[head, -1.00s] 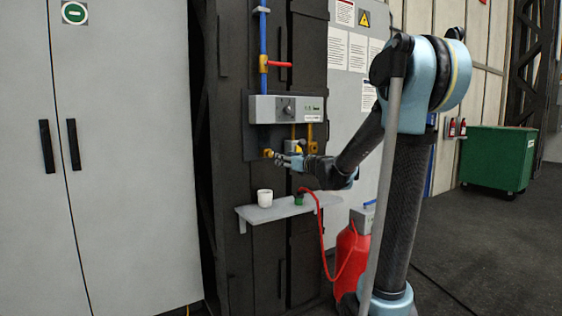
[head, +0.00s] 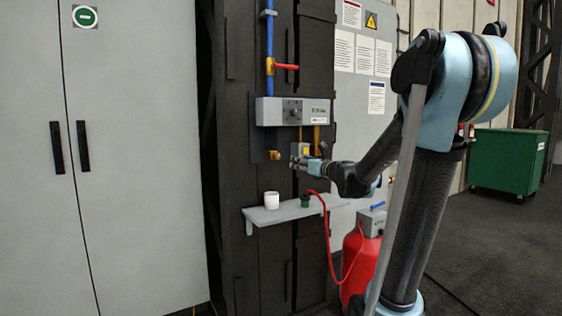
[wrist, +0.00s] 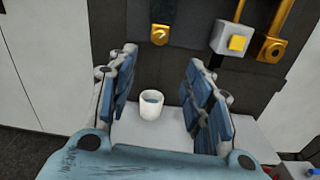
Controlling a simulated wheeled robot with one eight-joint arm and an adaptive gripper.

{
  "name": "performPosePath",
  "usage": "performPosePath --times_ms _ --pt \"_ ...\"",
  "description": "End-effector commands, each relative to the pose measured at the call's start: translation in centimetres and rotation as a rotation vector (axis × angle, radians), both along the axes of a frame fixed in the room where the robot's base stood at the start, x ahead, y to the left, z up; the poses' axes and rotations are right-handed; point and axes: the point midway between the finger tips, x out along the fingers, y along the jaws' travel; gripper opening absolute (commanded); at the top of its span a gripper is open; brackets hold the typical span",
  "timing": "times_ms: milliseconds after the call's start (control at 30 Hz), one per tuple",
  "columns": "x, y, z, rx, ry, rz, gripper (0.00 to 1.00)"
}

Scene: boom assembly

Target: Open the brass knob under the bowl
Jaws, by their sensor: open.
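A small brass knob (head: 273,155) sits on the dark panel below the grey control box. In the wrist view it is a brass fitting (wrist: 159,35) beyond the fingertips, near the top middle. No bowl is clear in these views; a white cup (head: 271,200) stands on the shelf below the knob. In the wrist view the cup (wrist: 152,105) shows between the fingers. My gripper (head: 300,160) is just right of the knob, apart from it. In the wrist view my gripper (wrist: 162,65) is open with nothing between its fingertips.
The grey control box (head: 292,110) is above my gripper. A grey box with a yellow button (wrist: 237,43) and a brass pipe (wrist: 275,40) are to the right. The shelf (head: 290,212) lies below, with a red hose (head: 329,235) and red tank (head: 360,262).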

Motion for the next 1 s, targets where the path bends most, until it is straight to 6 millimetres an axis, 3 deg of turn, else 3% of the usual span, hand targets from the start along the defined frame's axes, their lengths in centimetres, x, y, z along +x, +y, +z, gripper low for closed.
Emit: performPosePath --times_ms 267,1000 --pt "2.1 1.5 0.0 0.002 0.001 0.002 0.46" --pt "10.6 7.5 0.0 0.001 0.001 0.0 0.46"
